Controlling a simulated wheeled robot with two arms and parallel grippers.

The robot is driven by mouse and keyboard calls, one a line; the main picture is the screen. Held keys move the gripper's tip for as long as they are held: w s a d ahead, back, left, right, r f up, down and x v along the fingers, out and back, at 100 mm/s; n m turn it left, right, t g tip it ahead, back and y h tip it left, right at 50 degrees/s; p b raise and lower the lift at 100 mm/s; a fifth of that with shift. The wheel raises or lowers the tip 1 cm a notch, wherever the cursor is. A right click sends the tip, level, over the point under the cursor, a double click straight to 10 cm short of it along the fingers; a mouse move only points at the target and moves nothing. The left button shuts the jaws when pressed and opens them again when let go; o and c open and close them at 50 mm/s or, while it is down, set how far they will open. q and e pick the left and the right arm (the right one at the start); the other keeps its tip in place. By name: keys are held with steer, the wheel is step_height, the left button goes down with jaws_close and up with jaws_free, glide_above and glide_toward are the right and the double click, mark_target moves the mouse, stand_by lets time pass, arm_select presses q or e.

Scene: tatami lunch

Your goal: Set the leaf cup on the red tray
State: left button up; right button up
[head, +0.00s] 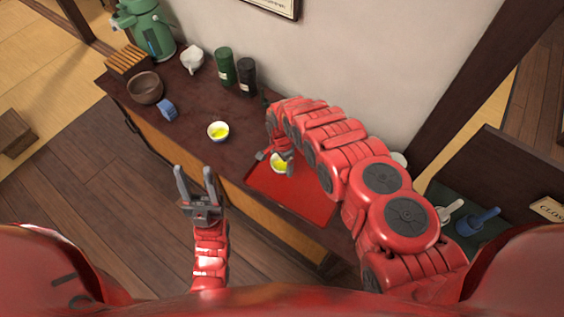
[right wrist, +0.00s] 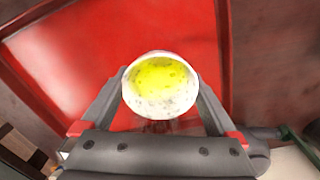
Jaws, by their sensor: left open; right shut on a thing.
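The leaf cup (head: 281,163), a small white cup with yellow-green contents and small dark marks, is held by my right gripper (head: 275,158). The cup shows in the right wrist view (right wrist: 160,103) between the two fingers, with the red tray (right wrist: 120,75) below it. In the head view the red tray (head: 300,198) lies on the dark counter, and the cup is over its far left part. I cannot tell whether the cup touches the tray. My left gripper (head: 194,178) is open and empty, in front of the counter. My right arm hides part of the tray.
A second cup (head: 218,131) with yellow contents stands left of the tray. Further left are a blue item (head: 168,110), brown bowl (head: 146,88), white pot (head: 192,60), green canister (head: 225,66) and dark canister (head: 247,76). The tray's front part is clear.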

steer(key=shift+f, duration=0.35)
steer(key=shift+f, duration=0.1)
steer(key=shift+f, duration=0.15)
steer(key=o, duration=1.1)
steer(key=shift+o, duration=0.2)
